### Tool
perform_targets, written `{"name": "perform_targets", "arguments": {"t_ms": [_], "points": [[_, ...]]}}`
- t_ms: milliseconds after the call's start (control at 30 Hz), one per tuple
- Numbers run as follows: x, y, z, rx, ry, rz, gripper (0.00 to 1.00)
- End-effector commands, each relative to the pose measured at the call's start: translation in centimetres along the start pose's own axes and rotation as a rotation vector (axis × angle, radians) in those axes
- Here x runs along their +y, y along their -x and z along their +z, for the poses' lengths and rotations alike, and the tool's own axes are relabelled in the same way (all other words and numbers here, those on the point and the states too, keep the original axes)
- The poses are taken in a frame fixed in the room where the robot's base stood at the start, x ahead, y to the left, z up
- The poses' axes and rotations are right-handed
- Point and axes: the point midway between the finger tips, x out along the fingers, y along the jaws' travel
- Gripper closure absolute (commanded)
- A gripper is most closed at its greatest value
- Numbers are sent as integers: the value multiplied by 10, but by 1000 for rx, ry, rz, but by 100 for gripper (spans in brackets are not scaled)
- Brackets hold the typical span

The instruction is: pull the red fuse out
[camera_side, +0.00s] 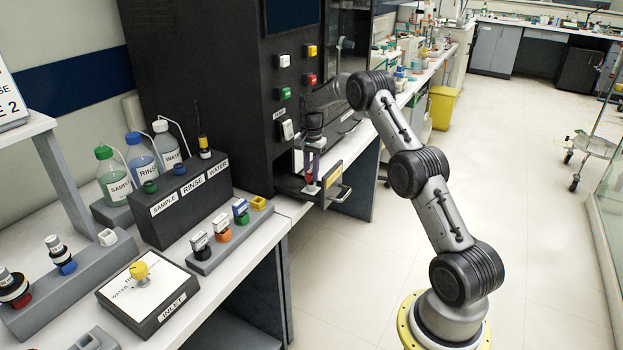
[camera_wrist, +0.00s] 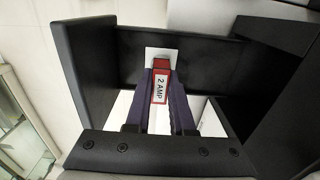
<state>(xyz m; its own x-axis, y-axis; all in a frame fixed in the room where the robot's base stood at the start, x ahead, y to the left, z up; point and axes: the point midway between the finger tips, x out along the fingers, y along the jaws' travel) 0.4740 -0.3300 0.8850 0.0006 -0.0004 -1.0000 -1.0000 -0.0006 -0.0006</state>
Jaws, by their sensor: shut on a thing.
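The red fuse (camera_wrist: 160,84) carries a white "2 AMP" label and shows in the middle of the wrist view, inside a dark open drawer. It also shows as a small red spot in the side view (camera_side: 309,179). My gripper (camera_wrist: 160,88) points down into the drawer, with its two purple fingers shut on the fuse from both sides. The gripper also shows in the side view (camera_side: 310,165). A white piece (camera_wrist: 154,54) lies behind the fuse at the drawer wall. The fuse's lower end is hidden, so I cannot tell whether it is seated.
The drawer (camera_side: 339,191) sticks out of the black cabinet (camera_side: 215,70) with a handle on its front. Labelled bottles (camera_side: 113,178), a fuse strip (camera_side: 222,235) and an inlet box (camera_side: 145,293) stand on the bench at left.

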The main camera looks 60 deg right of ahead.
Motion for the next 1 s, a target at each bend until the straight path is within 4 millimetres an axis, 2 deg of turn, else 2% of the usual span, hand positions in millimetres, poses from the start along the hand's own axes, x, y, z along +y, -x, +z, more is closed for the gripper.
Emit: {"name": "perform_targets", "arguments": {"t_ms": [533,1000], "points": [[0,8,0,0,0,0,100],[0,29,0,1,0,-1,100]]}}
